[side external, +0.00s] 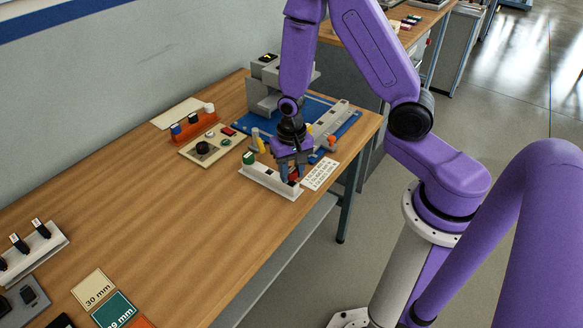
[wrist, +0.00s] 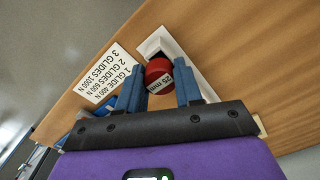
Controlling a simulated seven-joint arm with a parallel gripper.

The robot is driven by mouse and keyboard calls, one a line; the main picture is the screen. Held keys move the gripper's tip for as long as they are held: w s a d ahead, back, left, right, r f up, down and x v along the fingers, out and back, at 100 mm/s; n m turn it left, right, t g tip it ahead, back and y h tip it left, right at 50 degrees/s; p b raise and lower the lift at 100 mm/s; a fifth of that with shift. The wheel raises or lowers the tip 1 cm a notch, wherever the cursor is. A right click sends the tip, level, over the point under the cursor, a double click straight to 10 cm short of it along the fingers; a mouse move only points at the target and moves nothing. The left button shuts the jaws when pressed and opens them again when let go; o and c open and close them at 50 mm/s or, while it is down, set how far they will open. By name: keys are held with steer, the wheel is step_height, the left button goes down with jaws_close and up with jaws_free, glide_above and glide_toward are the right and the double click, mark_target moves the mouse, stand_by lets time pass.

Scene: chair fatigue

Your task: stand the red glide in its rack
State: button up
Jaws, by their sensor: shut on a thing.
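The red glide (wrist: 157,70), a short round piece with a white "25 mm" label, sits between the two blue fingers of my gripper (wrist: 160,94) in the wrist view. My gripper is shut on it. In the side view my gripper (side external: 291,175) points down at the near right end of a white rack (side external: 265,181), and the fingers hide most of the red glide. A green glide (side external: 248,158) stands at the rack's left end. The white rack (wrist: 179,50) also shows behind and beside the red glide in the wrist view. I cannot tell whether the glide touches the rack's floor.
A printed load card (side external: 320,174) lies right of the rack. Behind are a blue mat (side external: 342,131) with a grey fixture, a beige tray (side external: 190,153) and an orange rack (side external: 196,128). The table's front edge is close to the rack.

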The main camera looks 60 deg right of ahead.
mark_target(292, 170)
steer(key=shift+f, duration=0.9)
steer(key=o, duration=1.1)
steer(key=shift+c, duration=0.2)
step_height(292, 170, up, 17)
steer(key=shift+r, duration=0.15)
